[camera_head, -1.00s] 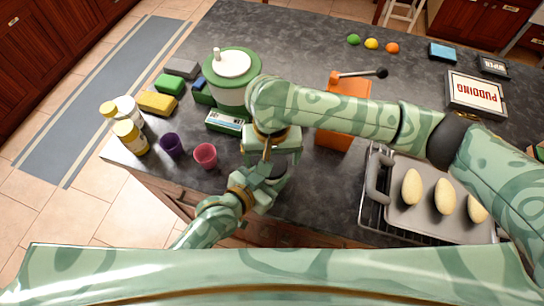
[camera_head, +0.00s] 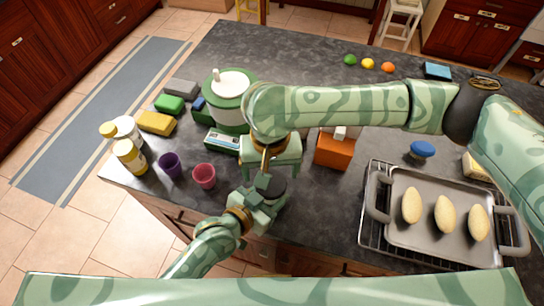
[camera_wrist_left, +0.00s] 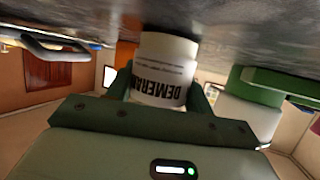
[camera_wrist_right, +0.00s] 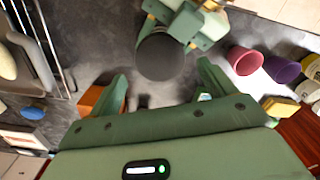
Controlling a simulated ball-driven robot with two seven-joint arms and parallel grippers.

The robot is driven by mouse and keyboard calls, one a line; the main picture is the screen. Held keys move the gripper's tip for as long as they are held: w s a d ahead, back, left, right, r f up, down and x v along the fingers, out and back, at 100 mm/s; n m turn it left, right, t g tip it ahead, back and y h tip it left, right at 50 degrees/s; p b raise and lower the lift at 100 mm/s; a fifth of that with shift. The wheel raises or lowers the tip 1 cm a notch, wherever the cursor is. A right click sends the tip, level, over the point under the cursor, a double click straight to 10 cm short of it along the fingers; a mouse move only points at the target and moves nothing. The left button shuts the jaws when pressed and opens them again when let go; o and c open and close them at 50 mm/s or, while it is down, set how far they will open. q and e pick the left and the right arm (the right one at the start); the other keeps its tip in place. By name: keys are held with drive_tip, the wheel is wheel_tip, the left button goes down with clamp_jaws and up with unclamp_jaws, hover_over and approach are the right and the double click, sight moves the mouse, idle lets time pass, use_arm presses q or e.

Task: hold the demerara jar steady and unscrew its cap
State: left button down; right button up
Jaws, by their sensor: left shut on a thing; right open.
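The demerara jar (camera_wrist_left: 165,65) has a white body with dark lettering. My left gripper (camera_wrist_left: 165,90) is shut around it, one finger on each side, near the front edge of the counter. The jar's dark round cap (camera_wrist_right: 160,56) faces the right wrist camera; in the head view the cap (camera_head: 270,186) shows above my left gripper (camera_head: 262,203). My right gripper (camera_wrist_right: 160,88) is open and empty. Its fingers point toward the cap and stand apart from it.
A red cup (camera_head: 204,176) and a purple cup (camera_head: 170,165) stand left of the jar. A green-and-white canister (camera_head: 230,100) is behind. An orange box (camera_head: 334,152) stands right, then a grey tray (camera_head: 400,240) with loaves on a rack.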

drive_tip(key=shift+f, duration=2.1)
drive_tip(key=c, duration=1)
drive_tip(key=o, duration=1.1)
drive_tip(key=shift+r, duration=0.1)
drive_tip(key=shift+r, duration=2.15)
use_arm(q)
drive_tip(key=c, duration=0.5)
unclamp_jaws()
